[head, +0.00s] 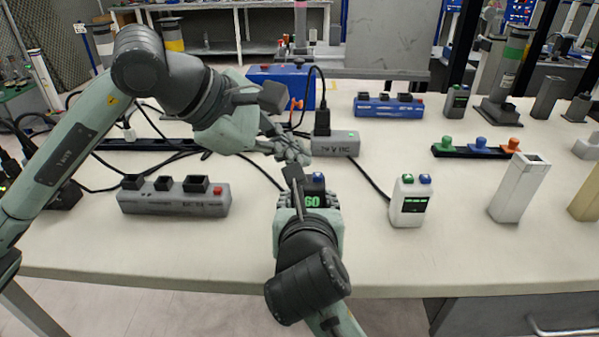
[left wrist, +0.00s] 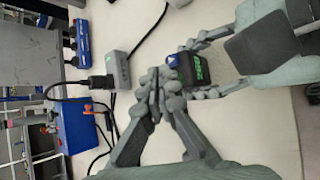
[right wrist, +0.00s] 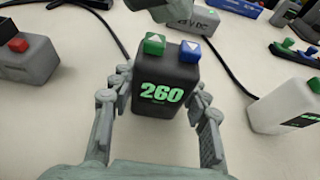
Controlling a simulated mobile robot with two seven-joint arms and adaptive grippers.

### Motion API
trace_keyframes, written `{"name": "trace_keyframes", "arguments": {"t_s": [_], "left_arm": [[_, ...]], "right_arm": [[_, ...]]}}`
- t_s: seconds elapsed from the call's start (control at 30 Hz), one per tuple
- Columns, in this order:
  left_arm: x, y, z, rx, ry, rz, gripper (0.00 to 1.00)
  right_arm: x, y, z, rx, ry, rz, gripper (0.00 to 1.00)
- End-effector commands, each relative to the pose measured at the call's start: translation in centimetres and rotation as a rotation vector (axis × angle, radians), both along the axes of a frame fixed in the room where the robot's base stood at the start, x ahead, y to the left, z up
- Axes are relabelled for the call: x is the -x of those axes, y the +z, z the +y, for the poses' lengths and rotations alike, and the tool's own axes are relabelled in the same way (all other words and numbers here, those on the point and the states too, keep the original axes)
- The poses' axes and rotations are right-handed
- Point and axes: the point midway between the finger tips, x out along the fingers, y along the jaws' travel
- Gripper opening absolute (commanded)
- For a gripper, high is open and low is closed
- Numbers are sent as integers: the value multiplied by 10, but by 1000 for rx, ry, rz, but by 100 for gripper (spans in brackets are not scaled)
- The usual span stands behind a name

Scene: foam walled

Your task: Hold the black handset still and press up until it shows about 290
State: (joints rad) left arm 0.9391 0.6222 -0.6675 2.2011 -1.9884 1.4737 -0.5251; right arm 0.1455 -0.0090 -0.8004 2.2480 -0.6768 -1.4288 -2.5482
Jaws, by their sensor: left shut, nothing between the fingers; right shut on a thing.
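My right gripper (right wrist: 160,98) is shut on the handset, one finger on each side. My left gripper (head: 296,154) is shut and empty, with its fingertips just above and behind the handset's top. In the left wrist view, its fingers (left wrist: 162,84) hide the green button; the blue button (left wrist: 172,58) shows.
A white handset (head: 409,205) with green and blue buttons stands to the right. A grey power strip (head: 172,201) lies left, and a grey block (head: 336,144) with a black plug stands behind. Cables cross the table. The front right of the table is clear.

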Motion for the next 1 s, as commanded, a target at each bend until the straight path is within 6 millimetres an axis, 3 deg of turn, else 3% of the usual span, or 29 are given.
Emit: {"name": "trace_keyframes", "arguments": {"t_s": [1.0], "left_arm": [[0,-8,0,-1,1,0,0]], "right_arm": [[0,0,0,0,0,0,13]]}}
